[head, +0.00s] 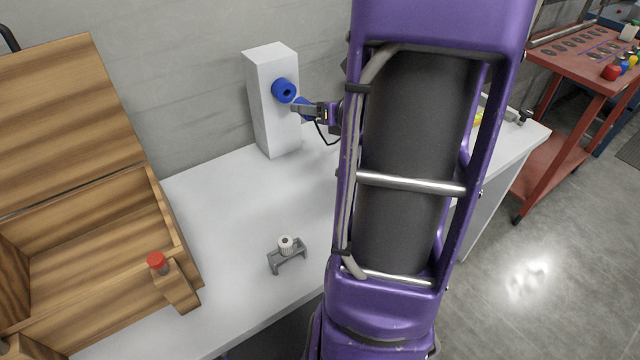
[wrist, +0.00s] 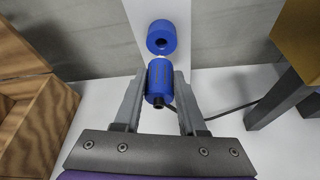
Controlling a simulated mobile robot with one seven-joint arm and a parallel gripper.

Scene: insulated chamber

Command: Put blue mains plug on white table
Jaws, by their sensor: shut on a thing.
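The blue mains plug (wrist: 160,80) is a blue cylinder with a dark cable at its near end. My gripper (wrist: 160,88) is shut on it, one finger on each side. In the head view the plug (head: 303,104) is partly hidden by my gripper (head: 304,108). The plug is held up in front of a round blue socket (wrist: 161,38) on a white upright box, with a small gap between them. The socket also shows in the head view (head: 284,90). The white table (head: 225,205) lies below.
An open wooden box (head: 95,235) with a red knob (head: 156,262) stands at the left. A small grey bracket with a white cylinder (head: 287,247) sits near the table's front. The white box (head: 272,120) stands at the back. Table between these is clear.

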